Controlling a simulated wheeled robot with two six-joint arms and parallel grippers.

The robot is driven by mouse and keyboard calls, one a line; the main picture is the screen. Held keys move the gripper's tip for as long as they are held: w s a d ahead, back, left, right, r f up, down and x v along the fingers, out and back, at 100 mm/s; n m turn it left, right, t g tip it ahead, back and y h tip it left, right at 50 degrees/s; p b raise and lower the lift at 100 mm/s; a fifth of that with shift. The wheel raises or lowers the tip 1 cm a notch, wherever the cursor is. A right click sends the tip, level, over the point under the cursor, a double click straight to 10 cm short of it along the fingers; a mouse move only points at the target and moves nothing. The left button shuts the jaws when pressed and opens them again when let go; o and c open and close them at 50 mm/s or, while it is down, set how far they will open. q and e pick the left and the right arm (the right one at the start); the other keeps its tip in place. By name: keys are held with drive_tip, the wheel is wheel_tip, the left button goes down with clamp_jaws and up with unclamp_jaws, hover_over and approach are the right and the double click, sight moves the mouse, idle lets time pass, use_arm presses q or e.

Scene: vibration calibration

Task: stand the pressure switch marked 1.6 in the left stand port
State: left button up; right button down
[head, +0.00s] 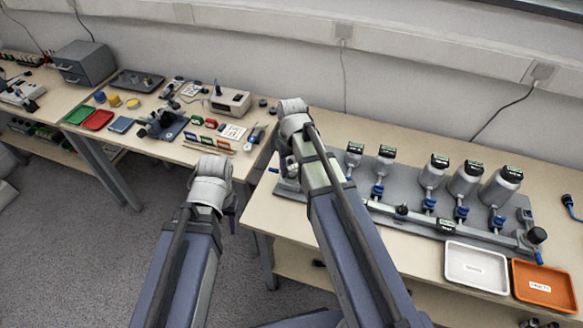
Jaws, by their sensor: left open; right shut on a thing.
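My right gripper (284,152) is over the left end of the grey stand (408,224), mostly hidden behind my own wrist. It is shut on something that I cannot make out. My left gripper (232,206) is open, in front of the gap between the benches, and my wrist hides most of it. Several grey canisters with dark labelled tops, such as a large one (502,186) and a small one (354,156), stand upright along the stand above blue valves. The labels are too small to read, so I cannot pick out the 1.6 switch. My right arm hides the left port.
A white tray (478,247) and an orange tray (546,262) lie at the right bench's front edge. The left bench holds a grey instrument box (230,101), a red tray (96,121), a green tray (80,115) and small parts. A gap separates the benches.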

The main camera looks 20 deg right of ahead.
drive_tip(key=shift+s+a+f+b, duration=0.15)
drive_tip(key=shift+s+f+b, duration=0.35)
drive_tip(key=shift+s+b, duration=0.15)
drive_tip(key=shift+s+a+f, duration=0.15)
drive_tip(key=shift+s, duration=0.15)
idle(0.5)
drive_tip(key=c, duration=0.5)
unclamp_jaws()
drive_tip(key=shift+o, duration=1.4)
drive_tip(key=shift+w+r+p, duration=0.3)
drive_tip(key=shift+r+p, duration=0.4)
drive_tip(key=shift+p, duration=0.15)
drive_tip(key=shift+t, duration=0.3)
drive_tip(key=r+p, duration=0.7)
drive_tip(key=p, duration=0.1)
drive_tip(key=shift+w+d+r, duration=0.2)
drive_tip(key=shift+w+r, duration=0.1)
drive_tip(key=shift+r, duration=0.1)
drive_tip(key=shift+n+g+h, duration=0.4)
drive_tip(key=shift+n+h, duration=0.2)
drive_tip(key=shift+n, duration=0.2)
drive_tip(key=s+a, duration=0.3)
drive_tip(key=s, duration=0.1)
drive_tip(key=s+a, duration=0.4)
drive_tip(key=s, duration=0.1)
drive_tip(key=s+a, duration=0.3)
drive_tip(key=s, duration=0.1)
drive_tip(key=shift+s+a, duration=0.15)
drive_tip(key=shift+s, duration=0.2)
